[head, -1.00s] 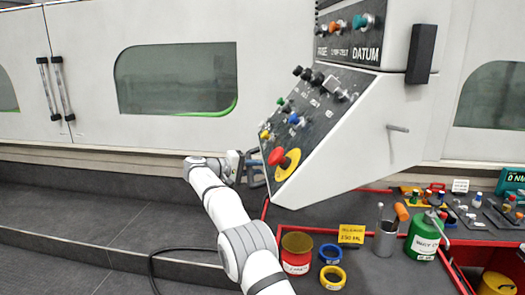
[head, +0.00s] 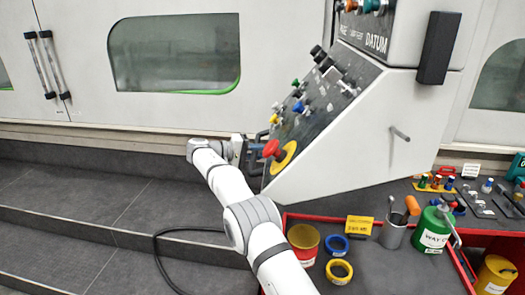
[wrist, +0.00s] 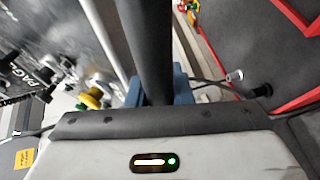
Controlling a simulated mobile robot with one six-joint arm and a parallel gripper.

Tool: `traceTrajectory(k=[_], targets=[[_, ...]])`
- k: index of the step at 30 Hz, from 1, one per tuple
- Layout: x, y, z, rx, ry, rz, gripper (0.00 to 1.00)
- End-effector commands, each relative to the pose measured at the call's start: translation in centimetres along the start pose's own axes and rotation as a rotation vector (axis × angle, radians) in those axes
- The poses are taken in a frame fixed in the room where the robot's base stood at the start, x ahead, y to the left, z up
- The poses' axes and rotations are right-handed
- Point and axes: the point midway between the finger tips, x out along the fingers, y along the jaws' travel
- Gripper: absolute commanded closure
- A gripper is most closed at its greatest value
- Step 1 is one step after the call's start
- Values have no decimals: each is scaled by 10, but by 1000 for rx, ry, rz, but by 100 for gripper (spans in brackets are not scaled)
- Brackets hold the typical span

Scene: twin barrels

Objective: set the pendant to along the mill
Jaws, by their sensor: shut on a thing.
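The pendant (head: 345,140) is a large pale control box with a dark sloping panel of coloured knobs. It hangs right of centre in the head view, its broad right side turned towards me. A red mushroom button on a yellow disc (head: 284,157) sits low on the panel. My gripper (head: 252,154) is at the panel's lower left edge. In the wrist view its blue fingers (wrist: 158,90) are shut around a thick dark handle bar (wrist: 152,40). The panel (wrist: 45,40) shows blurred at left there. In the head view the handle is mostly hidden.
The pale mill enclosure (head: 80,90) with dark windows runs behind. A red-edged bench (head: 375,268) stands below and right of the pendant, holding a red-yellow pot (head: 303,244), tape rolls and a green can (head: 433,230). Dark steps (head: 110,205) and a black cable lie left.

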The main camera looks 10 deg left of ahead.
Motion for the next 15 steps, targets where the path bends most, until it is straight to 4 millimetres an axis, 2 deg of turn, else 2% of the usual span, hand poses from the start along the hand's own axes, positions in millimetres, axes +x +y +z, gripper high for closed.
traceTrajectory(k=[6, 7, 9, 15], targets=[[-3, 5, -2, 8, 9, 1, 100], [-3, 5, -2, 8, 9, 1, 78], [-2, 4, -1, 8, 7, 1, 72], [0, 3, 0, 5, 2, 1, 71]])
